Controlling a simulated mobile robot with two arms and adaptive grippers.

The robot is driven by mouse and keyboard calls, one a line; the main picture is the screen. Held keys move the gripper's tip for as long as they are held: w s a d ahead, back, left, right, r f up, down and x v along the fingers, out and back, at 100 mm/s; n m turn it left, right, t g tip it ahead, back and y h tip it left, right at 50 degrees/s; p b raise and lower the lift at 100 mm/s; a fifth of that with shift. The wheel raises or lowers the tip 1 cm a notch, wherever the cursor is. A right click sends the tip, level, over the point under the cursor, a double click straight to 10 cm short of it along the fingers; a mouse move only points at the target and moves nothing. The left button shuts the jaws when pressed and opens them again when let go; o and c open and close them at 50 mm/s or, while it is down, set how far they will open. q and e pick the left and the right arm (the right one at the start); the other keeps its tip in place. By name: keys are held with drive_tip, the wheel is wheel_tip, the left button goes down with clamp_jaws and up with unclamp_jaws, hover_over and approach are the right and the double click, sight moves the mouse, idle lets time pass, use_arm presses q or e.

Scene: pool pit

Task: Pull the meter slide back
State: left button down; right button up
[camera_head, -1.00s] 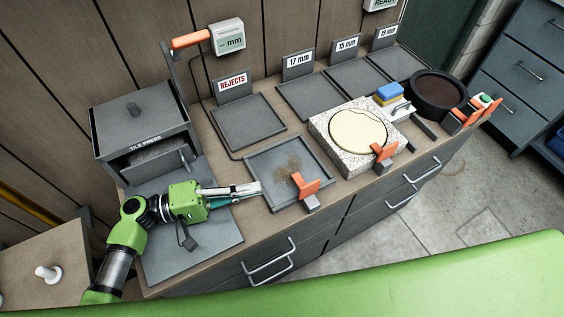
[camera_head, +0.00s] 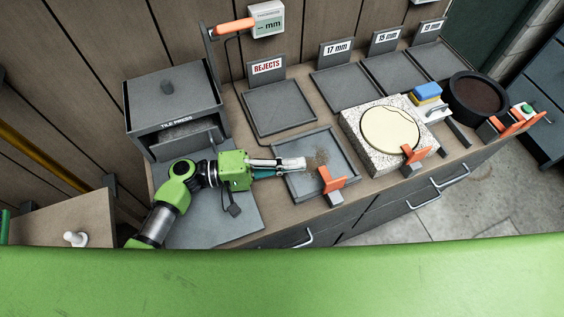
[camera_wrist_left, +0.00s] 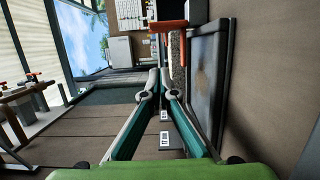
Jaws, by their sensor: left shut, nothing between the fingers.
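Orange handles stand along the bench front; no label shows which belongs to the meter slide. One orange T-shaped handle (camera_head: 331,179) is at the front edge of a grey tray with brown powder (camera_head: 289,193). Another orange handle (camera_head: 413,154) is at the front of a speckled block (camera_head: 352,123). My left gripper (camera_head: 303,163) is shut and empty over the powder tray, pointing right, apart from the nearest handle. In the left wrist view, an orange T-handle (camera_wrist_left: 168,24) appears beyond the fingertips (camera_wrist_left: 160,72). My right gripper is out of view.
The tile press (camera_head: 172,103) stands behind and left of my left arm. The rejects tray (camera_head: 268,125) and a 17 mm tray (camera_head: 345,97) lie behind. Drawer handles (camera_head: 424,200) project from the bench front.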

use_arm(q)
drive_tip(key=d, duration=0.4)
drive_tip(key=shift+w+r+p, duration=0.15)
drive_tip(key=shift+w+p, duration=0.1)
drive_tip(key=shift+p, duration=0.15)
drive_tip(key=s, duration=0.1)
drive_tip(key=s+d+p, duration=0.1)
drive_tip(key=shift+s+d+p, duration=0.25)
drive_tip(key=shift+s+p, duration=0.15)
drive_tip(key=shift+s+d, duration=0.1)
drive_tip(key=shift+s, duration=0.35)
drive_tip(key=shift+f, duration=0.2)
drive_tip(key=shift+s+d, duration=0.15)
drive_tip(key=shift+s, duration=0.25)
drive_tip(key=s, duration=0.1)
drive_tip(key=s+d, duration=0.1)
drive_tip(key=s, duration=0.1)
drive_tip(key=s+d, duration=0.1)
drive_tip(key=s, duration=0.1)
drive_tip(key=shift+b, duration=0.3)
